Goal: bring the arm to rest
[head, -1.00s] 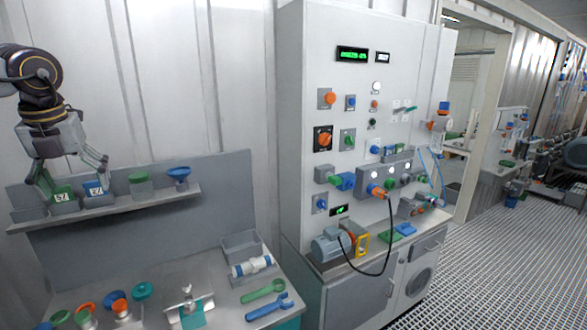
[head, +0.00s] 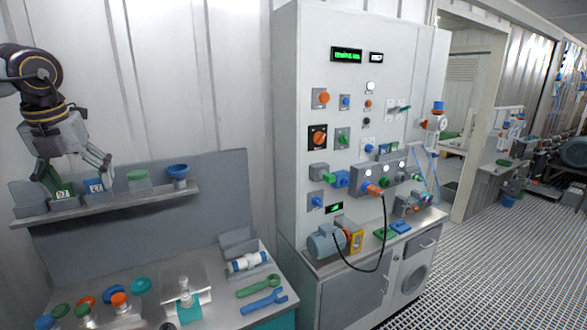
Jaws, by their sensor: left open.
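My left gripper (head: 74,179) hangs at the far left of the head view, fingers pointing down. Its two fingers are spread apart, with nothing seen held between them. The fingertips are in front of, or just above, the shelf (head: 130,203) with small bins holding green and blue labelled items. The green item (head: 63,190) and the blue item (head: 94,186) show around the fingertips. I cannot tell whether the fingers touch them. My right gripper does not show.
A workbench below holds a green wrench (head: 259,286), a blue wrench (head: 264,302), a white cylinder (head: 248,262) and several coloured caps. A tall control cabinet (head: 300,60) stands at centre. The grated floor (head: 480,260) at right is open.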

